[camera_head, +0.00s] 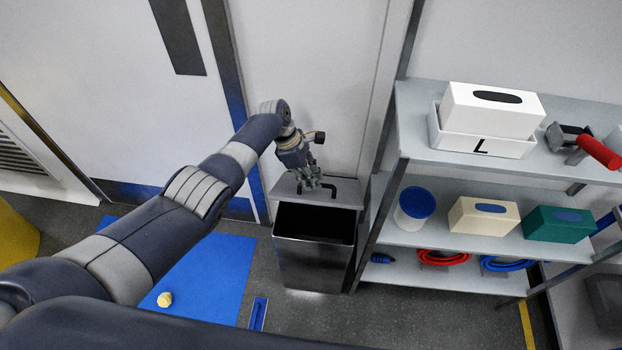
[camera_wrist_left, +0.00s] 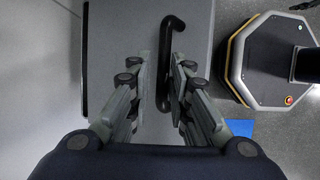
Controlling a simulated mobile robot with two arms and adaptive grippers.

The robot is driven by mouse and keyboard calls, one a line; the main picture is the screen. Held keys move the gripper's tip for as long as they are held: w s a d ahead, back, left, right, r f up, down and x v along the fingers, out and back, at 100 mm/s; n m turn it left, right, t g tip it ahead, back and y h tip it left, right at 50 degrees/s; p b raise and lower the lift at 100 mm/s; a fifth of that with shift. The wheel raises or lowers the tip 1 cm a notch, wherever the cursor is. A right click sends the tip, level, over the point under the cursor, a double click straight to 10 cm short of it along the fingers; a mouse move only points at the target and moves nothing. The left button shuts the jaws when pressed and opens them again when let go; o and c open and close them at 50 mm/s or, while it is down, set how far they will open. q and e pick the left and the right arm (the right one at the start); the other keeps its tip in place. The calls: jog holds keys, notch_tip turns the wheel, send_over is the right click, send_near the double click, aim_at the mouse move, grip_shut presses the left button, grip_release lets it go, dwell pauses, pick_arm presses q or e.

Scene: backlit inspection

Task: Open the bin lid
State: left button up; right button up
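The bin (camera_head: 313,262) is a dark metallic box on the floor beside the shelf. Its dark inside shows from above in front of the grey lid (camera_head: 347,196), so the lid stands open at least partly. The lid carries a black bar handle (camera_head: 331,187). My left gripper (camera_head: 313,183) is at this handle. In the left wrist view the handle (camera_wrist_left: 176,28) runs between the fingers of the left gripper (camera_wrist_left: 162,75), which are close together on it, over the grey lid (camera_wrist_left: 125,30). The fingers hide part of the handle. My right gripper is not in view.
A metal shelf (camera_head: 455,244) with boxes, a blue-lidded tub (camera_head: 414,205) and coiled hoses stands right of the bin. A wall lies close behind the bin. A blue mat (camera_head: 222,270) with a small yellowish object (camera_head: 164,299) lies left of it.

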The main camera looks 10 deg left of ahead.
pick_arm(q)
jog(key=shift+o, duration=0.5)
jog(key=shift+w+f, duration=0.35)
jog(key=shift+s+r, duration=0.2)
jog(key=shift+r, duration=0.05)
jog(key=shift+a+r, duration=0.1)
jog(key=shift+r, duration=0.2)
jog(key=v, duration=1.1)
jog(key=shift+w, duration=0.3)
jog(key=shift+a, duration=0.1)
